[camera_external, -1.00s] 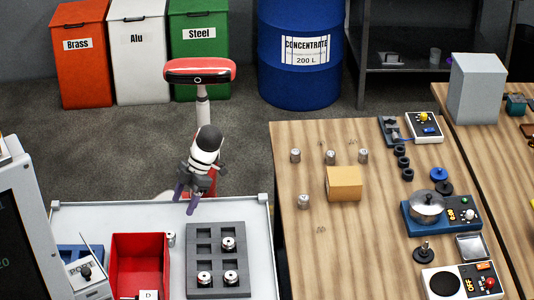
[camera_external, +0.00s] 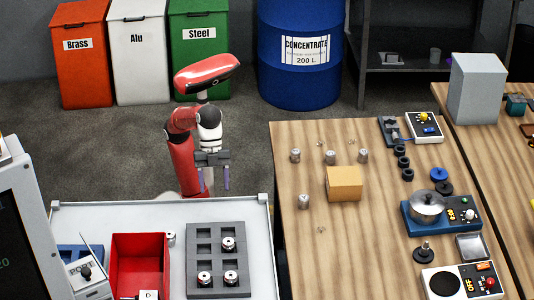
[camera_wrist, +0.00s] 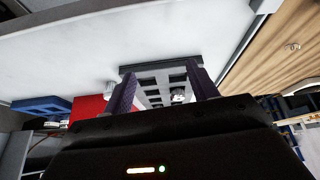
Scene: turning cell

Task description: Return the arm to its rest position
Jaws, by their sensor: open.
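My red and white arm (camera_external: 183,160) stands behind the white work table, folded close to its column. My gripper (camera_external: 213,180) is open and empty, with its two purple fingers apart and pointing down, just beyond the table's far edge. In the wrist view the two fingers (camera_wrist: 163,92) frame the grey tray (camera_wrist: 160,66) at a distance, touching nothing.
The white table (camera_external: 100,214) holds a red bin (camera_external: 138,248), a grey tray (camera_external: 217,237) with several metal parts and a small metal part (camera_external: 170,238) between them. A wooden table (camera_external: 290,215) stands to the right. Waste bins (camera_external: 140,70) and a blue drum (camera_external: 299,80) stand behind.

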